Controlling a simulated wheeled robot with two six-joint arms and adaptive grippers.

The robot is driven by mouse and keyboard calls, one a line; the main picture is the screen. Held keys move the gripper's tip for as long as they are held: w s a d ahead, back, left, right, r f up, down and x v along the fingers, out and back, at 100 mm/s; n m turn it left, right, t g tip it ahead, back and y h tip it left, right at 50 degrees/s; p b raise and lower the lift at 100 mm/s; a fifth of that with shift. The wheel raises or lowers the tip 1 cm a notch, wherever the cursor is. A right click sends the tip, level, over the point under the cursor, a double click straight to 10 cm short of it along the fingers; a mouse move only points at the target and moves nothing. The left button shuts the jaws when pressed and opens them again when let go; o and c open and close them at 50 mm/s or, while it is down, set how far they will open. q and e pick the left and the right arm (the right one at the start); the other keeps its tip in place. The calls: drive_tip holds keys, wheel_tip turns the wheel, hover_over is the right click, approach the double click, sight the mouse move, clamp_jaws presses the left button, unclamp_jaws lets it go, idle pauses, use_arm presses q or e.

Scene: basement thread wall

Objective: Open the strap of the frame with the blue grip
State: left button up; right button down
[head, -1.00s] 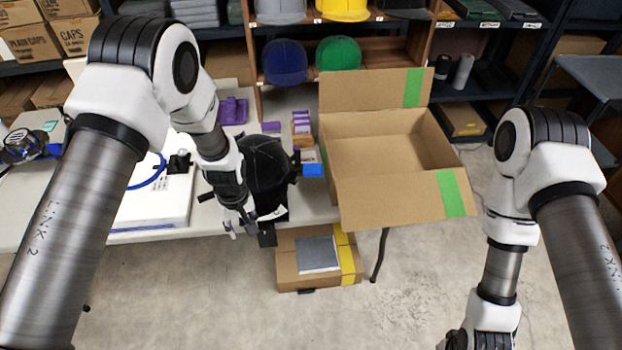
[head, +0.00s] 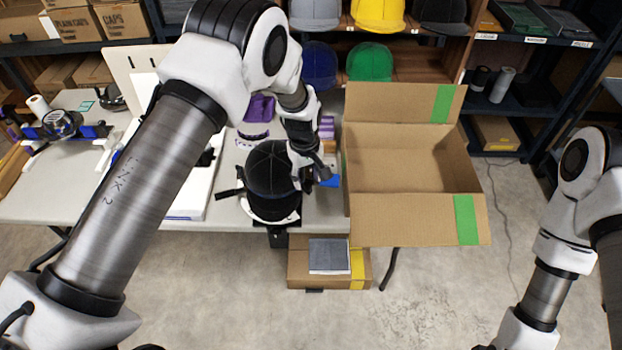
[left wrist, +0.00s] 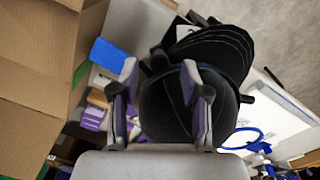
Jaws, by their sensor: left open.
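A black cap (head: 270,168) sits on a dark frame at the front edge of the table. The blue grip (head: 331,181) sticks out on the right side of this frame, beside the cardboard box. In the left wrist view the blue grip (left wrist: 107,54) is just outside the left finger, and the cap (left wrist: 180,105) lies behind the fingers. My left gripper (head: 312,176) is open and empty at the cap's right side, close to the blue grip; I cannot tell if it touches. The strap is hidden. My right gripper is below the picture.
An open cardboard box (head: 400,165) stands close to the right of the frame. A white board-like block (head: 190,200) lies on the table (head: 70,190) to the left. A closed carton (head: 330,275) is below the table edge. Shelves with caps stand behind.

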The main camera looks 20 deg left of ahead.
sight(308, 184)
use_arm(q)
wheel_tip(308, 184, down, 3)
drive_tip(key=shift+d+r+p, duration=0.1)
drive_tip(key=shift+r+p, duration=0.1)
drive_tip(key=shift+p, duration=0.1)
drive_tip(key=shift+w+d+f, duration=0.15)
drive_tip(key=shift+f, duration=0.25)
drive_tip(key=shift+r, duration=0.1)
clamp_jaws()
